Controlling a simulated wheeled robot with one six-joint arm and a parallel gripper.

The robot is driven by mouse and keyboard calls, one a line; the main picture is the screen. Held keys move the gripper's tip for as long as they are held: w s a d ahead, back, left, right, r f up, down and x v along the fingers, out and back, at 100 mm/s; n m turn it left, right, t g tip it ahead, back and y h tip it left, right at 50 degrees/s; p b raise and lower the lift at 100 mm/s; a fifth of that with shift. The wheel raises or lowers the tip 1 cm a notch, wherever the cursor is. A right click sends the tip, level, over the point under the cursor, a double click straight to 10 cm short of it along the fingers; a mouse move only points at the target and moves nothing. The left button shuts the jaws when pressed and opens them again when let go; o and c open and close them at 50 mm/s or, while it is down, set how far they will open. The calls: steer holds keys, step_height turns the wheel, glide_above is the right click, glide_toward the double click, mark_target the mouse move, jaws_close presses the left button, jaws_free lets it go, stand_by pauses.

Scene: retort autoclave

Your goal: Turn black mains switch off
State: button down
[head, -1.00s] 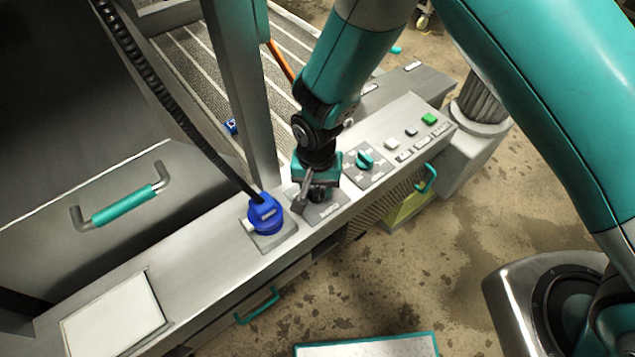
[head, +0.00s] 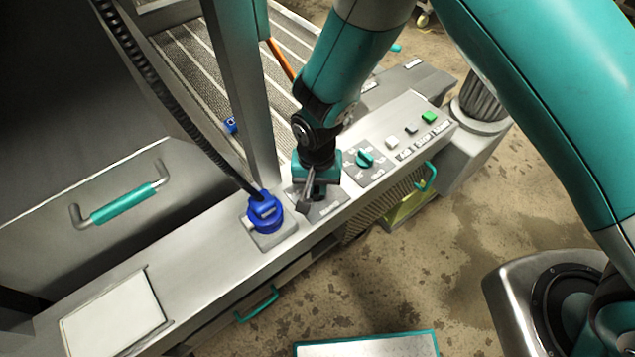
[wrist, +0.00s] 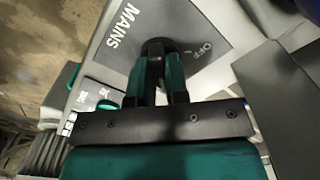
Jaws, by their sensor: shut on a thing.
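The black mains switch (wrist: 158,47) sits on a grey plate (wrist: 193,22) that reads MAINS, with OFF printed beside the knob. My gripper (wrist: 161,72) is shut on the switch knob in the wrist view, its two teal and black fingers on either side of it. In the head view my gripper (head: 316,197) points down at the mains plate on the control ledge, and it hides most of the knob. I cannot tell the knob's exact angle.
A blue plug (head: 265,212) with a black cable stands just left of the switch. A teal selector knob (head: 365,158), pale buttons and a green button (head: 428,117) lie to the right. A teal drawer handle (head: 257,305) is below the ledge.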

steer(key=n+b, duration=0.1)
steer(key=n, duration=0.3)
steer(key=n+b, duration=0.1)
steer(key=n, duration=0.3)
steer(key=shift+n, duration=0.3)
steer(key=n, duration=0.4)
steer(key=shift+w+b, duration=0.1)
steer(key=shift+b, duration=0.2)
steer(key=shift+n, duration=2.1)
steer(key=shift+r, duration=0.1)
steer(key=c, duration=1.1)
jaws_free()
step_height(320, 180, up, 17)
steer(key=shift+r+b, duration=0.15)
steer(key=shift+b, duration=0.85)
steer(key=shift+r, duration=0.1)
